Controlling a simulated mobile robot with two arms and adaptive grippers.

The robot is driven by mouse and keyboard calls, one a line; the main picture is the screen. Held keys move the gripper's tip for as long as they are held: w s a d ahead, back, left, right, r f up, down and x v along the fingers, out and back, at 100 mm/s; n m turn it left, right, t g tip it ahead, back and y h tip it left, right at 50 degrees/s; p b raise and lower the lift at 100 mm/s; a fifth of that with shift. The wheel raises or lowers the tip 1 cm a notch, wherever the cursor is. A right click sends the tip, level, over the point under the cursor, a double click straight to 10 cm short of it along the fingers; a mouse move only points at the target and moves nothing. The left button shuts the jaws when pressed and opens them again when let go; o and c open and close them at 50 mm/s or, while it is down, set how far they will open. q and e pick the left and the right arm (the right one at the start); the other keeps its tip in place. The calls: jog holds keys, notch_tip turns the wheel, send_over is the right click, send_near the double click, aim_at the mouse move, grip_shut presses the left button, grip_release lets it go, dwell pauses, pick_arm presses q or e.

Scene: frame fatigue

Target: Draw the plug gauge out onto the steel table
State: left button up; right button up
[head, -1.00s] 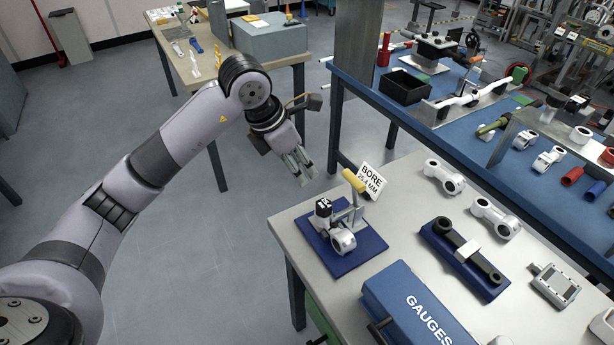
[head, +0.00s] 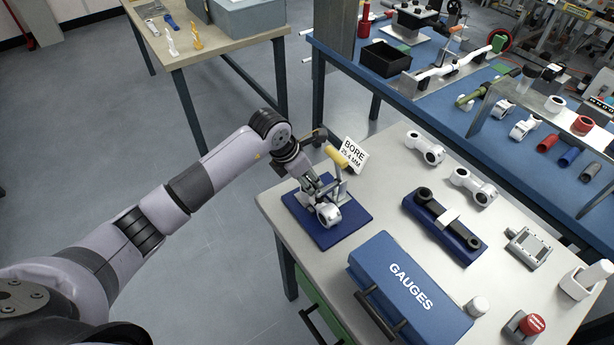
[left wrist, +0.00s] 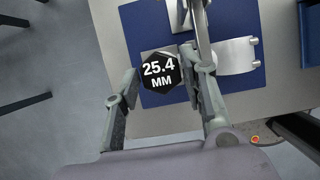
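The plug gauge (left wrist: 160,72) shows in the left wrist view as a black hexagonal end marked 25.4 MM. My left gripper (left wrist: 163,85) is open, with one finger on each side of this end; a narrow gap shows on the left, and contact on the right is unclear. In the head view my left gripper (head: 316,192) is over the fixture and mostly hides the gauge. A pale ringed part (head: 329,214) sits under it on a blue mat (head: 345,229), beside a yellow-handled clamp (head: 337,157). The mat lies on the steel table (head: 388,205). My right gripper is not in view.
A BORE 25.4 MM sign (head: 353,154) stands just behind the clamp. A blue GAUGES box (head: 385,275) is in front, and a dark link on a blue block (head: 445,225) is to the right. Bare table lies between mat and block.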

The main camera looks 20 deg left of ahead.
pick_arm(q)
jog(key=shift+d+f, duration=0.1)
jog(key=shift+f, duration=0.15)
jog(key=shift+c, duration=0.4)
jog(key=shift+w, duration=0.1)
grip_shut()
dwell(0.4)
jog(key=shift+r, duration=0.15)
jog(key=shift+r+p, duration=0.95)
jog(key=shift+r, duration=0.35)
jog(key=shift+r+p, duration=0.6)
jog(key=shift+r, duration=0.45)
